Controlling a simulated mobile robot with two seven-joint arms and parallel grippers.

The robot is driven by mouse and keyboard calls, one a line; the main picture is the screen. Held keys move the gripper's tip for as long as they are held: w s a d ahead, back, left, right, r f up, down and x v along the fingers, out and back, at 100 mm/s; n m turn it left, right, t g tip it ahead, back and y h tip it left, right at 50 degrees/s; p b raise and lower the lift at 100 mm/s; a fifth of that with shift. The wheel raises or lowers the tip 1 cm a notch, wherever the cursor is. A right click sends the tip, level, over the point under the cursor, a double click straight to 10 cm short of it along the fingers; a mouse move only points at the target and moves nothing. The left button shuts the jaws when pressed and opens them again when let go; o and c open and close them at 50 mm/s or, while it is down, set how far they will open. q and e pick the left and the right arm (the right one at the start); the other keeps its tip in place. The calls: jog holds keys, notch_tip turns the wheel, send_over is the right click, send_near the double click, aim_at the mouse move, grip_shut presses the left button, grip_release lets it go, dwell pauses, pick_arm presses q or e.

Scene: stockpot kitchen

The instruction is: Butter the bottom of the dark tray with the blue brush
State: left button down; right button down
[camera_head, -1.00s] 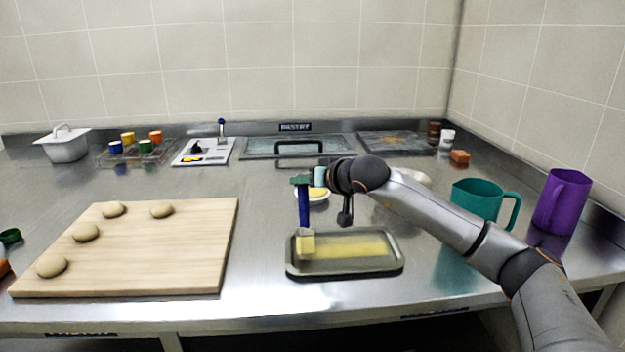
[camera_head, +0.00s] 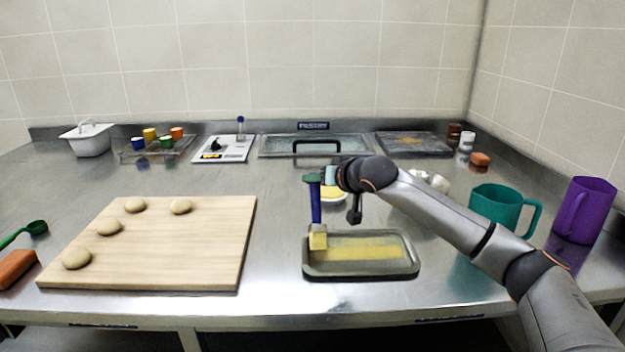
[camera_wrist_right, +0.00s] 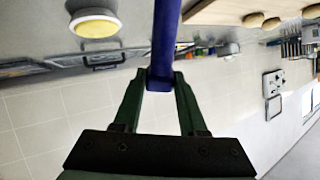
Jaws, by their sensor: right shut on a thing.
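The dark tray (camera_head: 345,273) lies on the steel counter in front of me, with a yellow butter strip (camera_head: 365,250) across its bottom. My right gripper (camera_head: 314,178) is shut on the handle of the blue brush (camera_head: 317,208). The brush hangs upright with its pale yellow bristles (camera_head: 317,240) down at the tray's left end. Whether the bristles touch the bottom cannot be told. In the right wrist view the gripper's green fingers (camera_wrist_right: 160,82) close on the blue handle (camera_wrist_right: 165,40). A dish of butter (camera_head: 335,196) stands behind the tray, partly hidden by my arm. My left gripper is out of view.
A wooden board (camera_head: 180,260) with several dough balls lies left. A teal jug (camera_head: 495,205) and purple jug (camera_head: 583,210) stand right. A scale (camera_head: 225,150), coloured cups (camera_head: 150,135) and a lidded tray (camera_head: 300,150) stand at the back. Counter between board and tray is clear.

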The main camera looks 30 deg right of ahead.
jog(key=shift+s+d+b, duration=0.95)
jog(key=shift+s+d, duration=1.7)
jog(key=shift+d, duration=1.45)
jog(key=shift+s+d+b, duration=0.9)
jog(key=shift+s+d, duration=1.75)
jog(key=shift+d, duration=1.45)
jog(key=w+a, duration=0.7)
jog(key=a, duration=0.1)
jog(key=shift+f+p, duration=0.25)
jog(key=shift+p, duration=0.1)
